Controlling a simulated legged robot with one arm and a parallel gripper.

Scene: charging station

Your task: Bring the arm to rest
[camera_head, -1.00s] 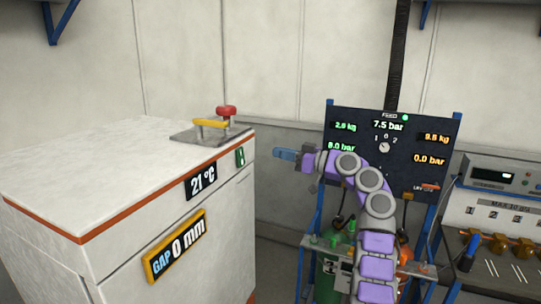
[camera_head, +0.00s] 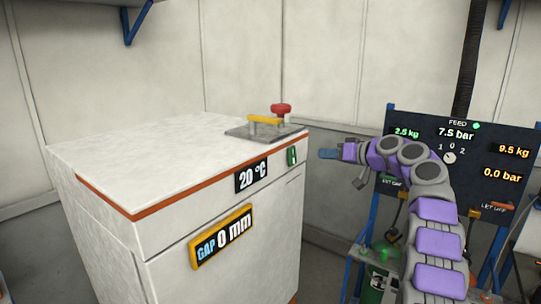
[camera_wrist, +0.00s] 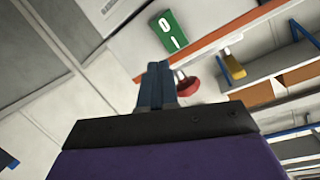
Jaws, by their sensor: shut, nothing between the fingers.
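My arm, purple and grey, rises from the lower right in the head view and bends over to the left. My gripper (camera_head: 328,154) is at its left end, with blue fingers pointing left towards the white cabinet. In the wrist view the blue fingers (camera_wrist: 157,85) lie together, shut with nothing between them. The gripper is in the air, just right of the cabinet's right edge in the picture. The distance between them cannot be told.
The white cabinet (camera_head: 160,165) has an orange trim, a "20 °C" display (camera_head: 251,176) and a "GAP 0 mm" display (camera_head: 221,236). A red knob (camera_head: 281,109) and yellow handle (camera_head: 264,120) are on top. A dark gauge panel (camera_head: 497,190) stands behind my arm.

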